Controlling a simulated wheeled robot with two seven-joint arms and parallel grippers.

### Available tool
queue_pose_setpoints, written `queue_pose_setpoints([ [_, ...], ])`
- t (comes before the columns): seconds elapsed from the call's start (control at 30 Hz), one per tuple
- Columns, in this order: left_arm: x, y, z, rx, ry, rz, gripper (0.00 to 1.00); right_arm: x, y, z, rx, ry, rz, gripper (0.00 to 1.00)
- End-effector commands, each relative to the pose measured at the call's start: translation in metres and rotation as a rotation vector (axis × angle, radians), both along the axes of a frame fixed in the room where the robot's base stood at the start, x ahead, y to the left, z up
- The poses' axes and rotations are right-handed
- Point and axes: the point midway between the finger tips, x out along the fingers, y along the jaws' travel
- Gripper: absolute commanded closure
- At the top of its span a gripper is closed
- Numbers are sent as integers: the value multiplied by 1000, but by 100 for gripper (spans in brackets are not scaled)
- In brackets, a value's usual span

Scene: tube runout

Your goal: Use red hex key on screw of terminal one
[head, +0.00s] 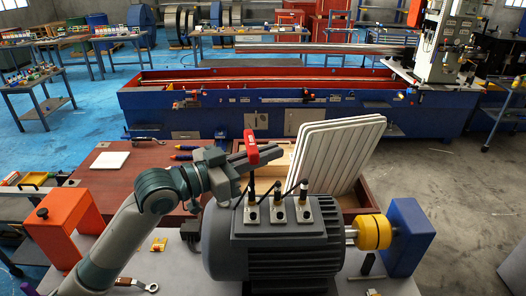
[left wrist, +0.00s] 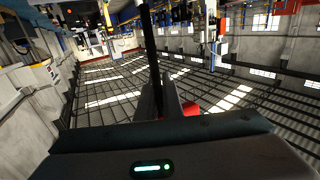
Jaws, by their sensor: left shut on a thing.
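The red hex key (head: 251,146) is in my left gripper (head: 262,157), above the dark grey motor (head: 275,245). Its red handle stands up past the fingers, and a dark shaft runs down toward the leftmost terminal (head: 251,214). I cannot tell if the tip sits in that terminal's screw. A middle terminal (head: 278,214) and a right terminal (head: 303,214) stand beside it, each with a dark upright piece. In the left wrist view a long dark shaft (left wrist: 150,45) rises between the fingers, and a bit of red (left wrist: 190,107) shows behind them. My right gripper is out of view.
Striped white panels (head: 335,150) lean in a wooden tray behind the motor. A yellow coupling (head: 372,232) and blue block (head: 408,236) are at right, an orange block (head: 68,225) at left. A wrench (head: 140,284) lies in front. A long blue machine (head: 260,115) stands behind.

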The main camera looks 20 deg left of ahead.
Motion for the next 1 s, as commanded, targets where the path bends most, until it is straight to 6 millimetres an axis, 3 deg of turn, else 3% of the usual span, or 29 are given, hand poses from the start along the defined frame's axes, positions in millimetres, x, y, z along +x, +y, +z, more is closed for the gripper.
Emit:
queue_pose_setpoints([
  [0.47,0,0,-5,-1,0,-1,100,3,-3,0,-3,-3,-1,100],
  [1.0,0,0,-37,0,0,-1,100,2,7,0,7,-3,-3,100],
])
